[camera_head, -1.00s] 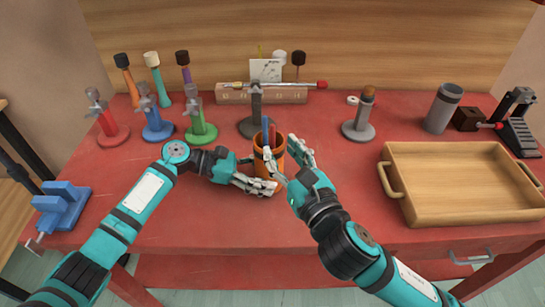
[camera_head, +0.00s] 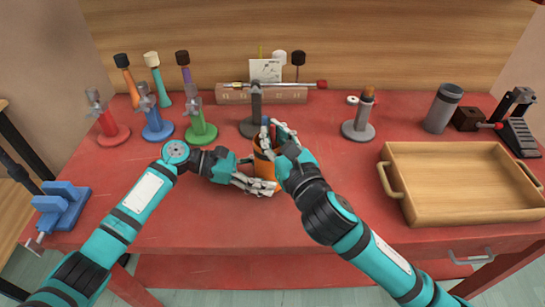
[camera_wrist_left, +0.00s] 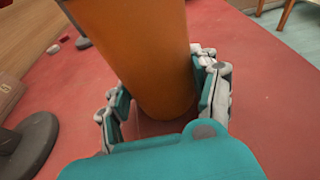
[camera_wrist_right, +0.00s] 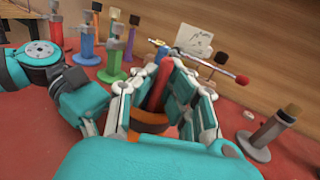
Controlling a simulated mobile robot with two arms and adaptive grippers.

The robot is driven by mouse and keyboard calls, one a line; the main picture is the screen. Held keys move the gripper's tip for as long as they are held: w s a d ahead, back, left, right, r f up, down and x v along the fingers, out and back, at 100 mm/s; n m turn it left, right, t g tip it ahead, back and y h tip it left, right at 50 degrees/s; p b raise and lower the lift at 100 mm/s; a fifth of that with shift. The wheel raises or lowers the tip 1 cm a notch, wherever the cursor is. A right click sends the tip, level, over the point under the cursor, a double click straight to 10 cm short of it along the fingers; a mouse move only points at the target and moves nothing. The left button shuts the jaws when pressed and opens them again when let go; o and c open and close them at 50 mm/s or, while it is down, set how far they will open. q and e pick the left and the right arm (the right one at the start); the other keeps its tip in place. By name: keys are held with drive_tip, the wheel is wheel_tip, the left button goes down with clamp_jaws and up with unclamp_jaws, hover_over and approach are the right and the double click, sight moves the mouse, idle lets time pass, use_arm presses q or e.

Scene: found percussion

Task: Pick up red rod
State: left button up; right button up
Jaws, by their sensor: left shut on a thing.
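The red rod (camera_wrist_right: 158,88) stands in the orange cup and shows between the fingers of my right gripper (camera_wrist_right: 155,100) in the right wrist view. My right gripper (camera_head: 275,138) is open above the cup, its fingers on either side of the rod. In the head view the gripper hides the red rod. The orange cup (camera_head: 263,167) stands on the red table. My left gripper (camera_head: 260,186) is shut around the cup's lower side; the cup also shows between its fingers in the left wrist view (camera_wrist_left: 150,50).
A grey stand (camera_head: 360,122) is to the right. A wooden tray (camera_head: 460,152) fills the right side. The table (camera_head: 200,225) is clear in front.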

clamp_jaws()
wheel_tip(320, 180, up, 18)
idle(0.5)
use_arm(q)
drive_tip(key=o, duration=0.9)
drive_tip(key=shift+o, duration=0.2)
drive_tip(key=shift+a, duration=0.1)
